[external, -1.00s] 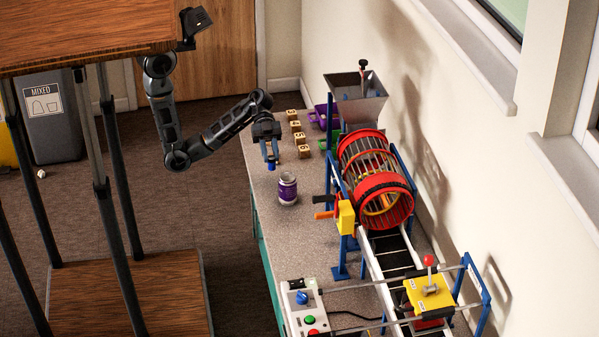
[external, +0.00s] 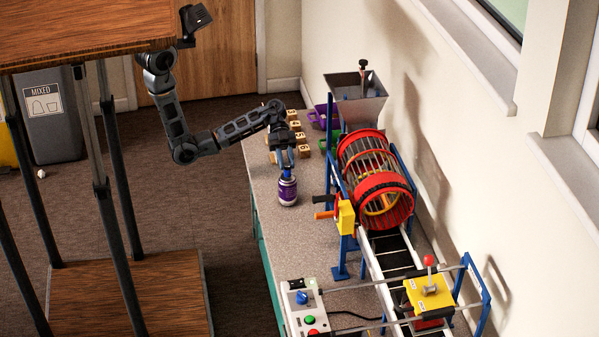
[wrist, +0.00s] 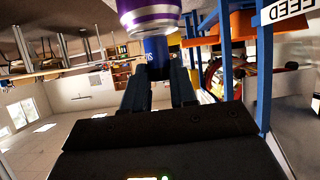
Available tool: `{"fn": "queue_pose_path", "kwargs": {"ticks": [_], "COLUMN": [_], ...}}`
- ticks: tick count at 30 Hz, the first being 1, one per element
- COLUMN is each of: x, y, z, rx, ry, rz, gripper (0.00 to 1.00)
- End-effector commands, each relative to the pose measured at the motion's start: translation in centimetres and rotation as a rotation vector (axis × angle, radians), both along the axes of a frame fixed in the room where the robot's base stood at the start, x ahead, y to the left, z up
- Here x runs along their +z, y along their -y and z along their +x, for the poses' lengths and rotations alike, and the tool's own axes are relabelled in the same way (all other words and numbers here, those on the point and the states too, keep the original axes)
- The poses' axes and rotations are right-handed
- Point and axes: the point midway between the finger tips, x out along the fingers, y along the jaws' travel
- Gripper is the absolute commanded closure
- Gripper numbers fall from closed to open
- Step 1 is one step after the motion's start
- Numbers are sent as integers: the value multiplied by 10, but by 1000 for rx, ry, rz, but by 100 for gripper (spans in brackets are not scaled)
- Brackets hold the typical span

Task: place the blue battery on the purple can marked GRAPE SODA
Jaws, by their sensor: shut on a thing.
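The purple can (external: 287,192) stands upright on the grey bench near its left edge; its marking is too small to read. My gripper (external: 286,160) is directly above it, pointing down. It is shut on the blue battery (external: 287,174), whose lower end is at the can's top. In the wrist view the battery (wrist: 155,52) sits between the two fingers (wrist: 158,75), and the silver rim of the purple can (wrist: 150,18) lies right at its end. I cannot tell whether battery and can touch or a thin gap is left.
Numbered wooden blocks (external: 298,127) stand behind my gripper, with purple (external: 318,117) and green trays beyond. A red drum sorter (external: 372,165) with an orange-handled crank (external: 325,214) stands close on the right. A control box (external: 303,308) is at the front; bare bench lies between.

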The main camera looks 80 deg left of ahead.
Motion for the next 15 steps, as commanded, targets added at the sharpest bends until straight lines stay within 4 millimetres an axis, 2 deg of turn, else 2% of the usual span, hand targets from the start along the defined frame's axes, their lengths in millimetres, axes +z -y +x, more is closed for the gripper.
{"fn": "queue_pose_path", "kwargs": {"ticks": [11,12,15], "x": [-5,-4,-4], "y": [0,0,0], "z": [0,0,0], "rx": [0,0,0], "ry": [1,1,1], "rz": [0,0,0], "gripper": [100,72,62]}}
